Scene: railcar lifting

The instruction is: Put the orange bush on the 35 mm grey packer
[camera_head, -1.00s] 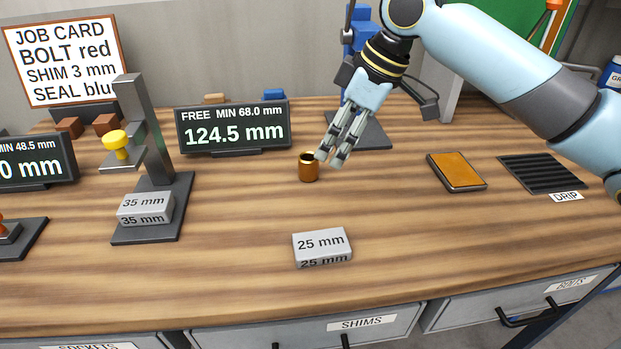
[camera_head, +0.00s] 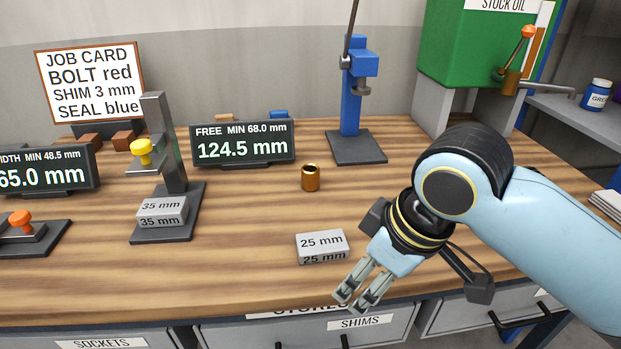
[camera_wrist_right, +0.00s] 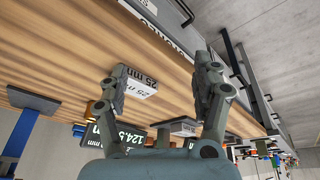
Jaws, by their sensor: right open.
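The orange bush (camera_head: 311,178), a short upright copper-orange cylinder with a dark hole on top, stands on the bench in the head view. The 35 mm grey packer (camera_head: 162,211) lies on the dark base plate of a gauge stand to its left, with nothing on top. My right gripper (camera_head: 355,302) is open and empty near the bench's front edge, well in front of the bush and just in front of the 25 mm packer. The wrist view shows its two fingers spread (camera_wrist_right: 157,75). My left gripper is not in view.
The 25 mm grey packer (camera_head: 323,247) lies between the bush and my gripper; it shows in the wrist view (camera_wrist_right: 138,83). The stand's post (camera_head: 164,140) with a yellow knob (camera_head: 141,151) rises behind the 35 mm packer. A display (camera_head: 243,145) reads 124.5 mm. Wood around the bush is clear.

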